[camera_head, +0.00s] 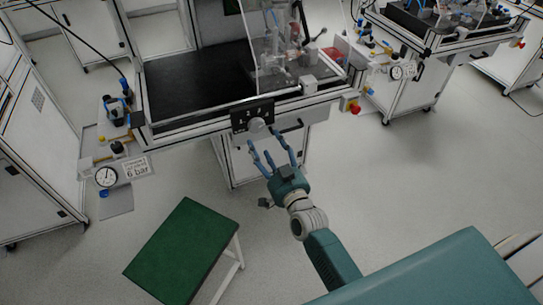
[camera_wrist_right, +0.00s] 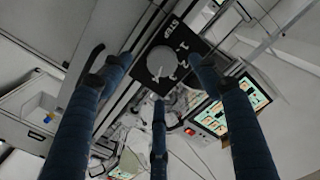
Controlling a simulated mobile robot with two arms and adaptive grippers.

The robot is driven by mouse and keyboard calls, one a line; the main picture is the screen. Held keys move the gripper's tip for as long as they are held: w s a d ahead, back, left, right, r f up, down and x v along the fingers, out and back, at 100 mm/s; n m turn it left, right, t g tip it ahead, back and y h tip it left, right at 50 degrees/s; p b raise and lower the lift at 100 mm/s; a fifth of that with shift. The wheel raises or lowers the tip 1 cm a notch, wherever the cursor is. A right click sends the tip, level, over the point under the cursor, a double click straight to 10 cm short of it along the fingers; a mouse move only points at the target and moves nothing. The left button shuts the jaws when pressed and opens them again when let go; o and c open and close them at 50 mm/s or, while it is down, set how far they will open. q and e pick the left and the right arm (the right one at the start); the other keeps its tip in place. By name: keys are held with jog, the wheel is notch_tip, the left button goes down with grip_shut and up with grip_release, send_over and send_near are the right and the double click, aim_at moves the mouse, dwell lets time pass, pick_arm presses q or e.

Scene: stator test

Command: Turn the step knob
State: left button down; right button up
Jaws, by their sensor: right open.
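The step knob (camera_head: 257,125) is a round light-grey dial on a black panel (camera_head: 240,116) at the front edge of the workbench. In the right wrist view the knob (camera_wrist_right: 161,62) shows with a pointer line, and white digits are printed beside it on the black panel (camera_wrist_right: 178,37). My right gripper (camera_head: 272,148) is open and empty, just in front of and below the knob. Its blue fingers (camera_wrist_right: 160,100) spread around the knob in the right wrist view, apparently without touching it. My left gripper is not in view.
The workbench has a black top (camera_head: 195,82) and a clear guarded fixture (camera_head: 290,45). A red button (camera_head: 354,108) is at its right corner, a pressure gauge (camera_head: 105,176) at its left. A green-topped stool (camera_head: 183,252) stands left of my arm. The floor on the right is free.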

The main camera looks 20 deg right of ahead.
jog(key=shift+s, duration=2.35)
jog(key=s+a+f+n+g, duration=0.1)
jog(key=s+f+g, duration=0.3)
jog(key=f, duration=0.7)
jog(key=s+f+n+g, duration=0.15)
jog(key=s+f, duration=0.45)
jog(key=f, duration=0.6)
jog(key=s+a+f+n+g, duration=0.1)
jog(key=s+f+g, duration=0.2)
jog(key=s+f, duration=0.55)
jog(key=s+d+f+n+g, duration=0.1)
jog(key=s+d+f+g, duration=0.1)
jog(key=s+f, duration=0.4)
jog(key=s+d+f+n+g, duration=0.1)
jog(key=s+f+g, duration=0.2)
jog(key=s+f, duration=0.4)
jog(key=s+d+f+n+g, duration=0.1)
jog(key=s+f, duration=0.5)
jog(key=s, duration=1)
jog(key=shift+s+d+f+g+h, duration=0.35)
jog(key=shift+d+g, duration=0.5)
jog(key=shift+g, duration=0.4)
